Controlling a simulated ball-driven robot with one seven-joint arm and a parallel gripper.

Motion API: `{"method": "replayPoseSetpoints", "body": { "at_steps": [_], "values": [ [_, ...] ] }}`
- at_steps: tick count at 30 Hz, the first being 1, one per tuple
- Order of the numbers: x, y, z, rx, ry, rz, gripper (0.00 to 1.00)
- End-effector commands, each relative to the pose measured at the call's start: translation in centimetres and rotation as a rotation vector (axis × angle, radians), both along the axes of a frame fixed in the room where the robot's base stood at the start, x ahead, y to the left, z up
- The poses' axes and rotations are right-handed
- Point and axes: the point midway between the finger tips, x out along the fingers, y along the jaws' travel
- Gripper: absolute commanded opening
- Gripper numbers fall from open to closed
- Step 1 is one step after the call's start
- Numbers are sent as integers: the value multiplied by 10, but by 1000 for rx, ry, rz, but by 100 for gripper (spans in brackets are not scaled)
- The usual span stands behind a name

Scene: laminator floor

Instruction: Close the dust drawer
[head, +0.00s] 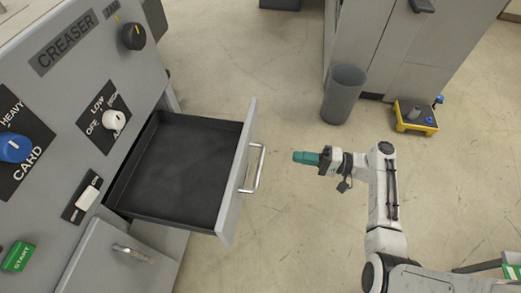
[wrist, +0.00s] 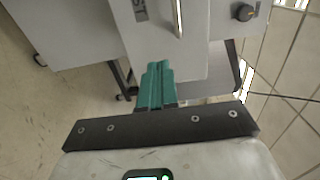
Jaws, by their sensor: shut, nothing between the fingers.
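The dust drawer (head: 180,171) is pulled out of the grey creaser machine, and its dark inside looks empty. Its grey front panel (head: 238,172) carries a silver bar handle (head: 255,168) facing my arm. My gripper (head: 296,157), with teal fingers, is shut and empty. It is to the right of the handle, apart from it, pointing left toward the drawer front. In the wrist view the shut teal fingers (wrist: 158,68) point at the grey front panel (wrist: 165,40), with part of the handle (wrist: 178,18) at the top edge.
The creaser panel has a blue knob (head: 14,148), a white knob (head: 113,119), a black knob (head: 133,36) and a green start button (head: 17,256). A closed lower compartment with a handle (head: 130,252) is below. A grey bin (head: 343,93) and a yellow device (head: 415,118) stand on the floor.

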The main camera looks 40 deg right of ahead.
Motion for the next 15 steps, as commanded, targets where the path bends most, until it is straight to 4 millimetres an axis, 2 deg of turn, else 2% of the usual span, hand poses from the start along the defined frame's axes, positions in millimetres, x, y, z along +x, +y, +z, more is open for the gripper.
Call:
{"method": "replayPoseSetpoints", "body": {
  "at_steps": [15],
  "values": [
    [68, 70, 1, -2, 2, 6, 0]
  ]
}}
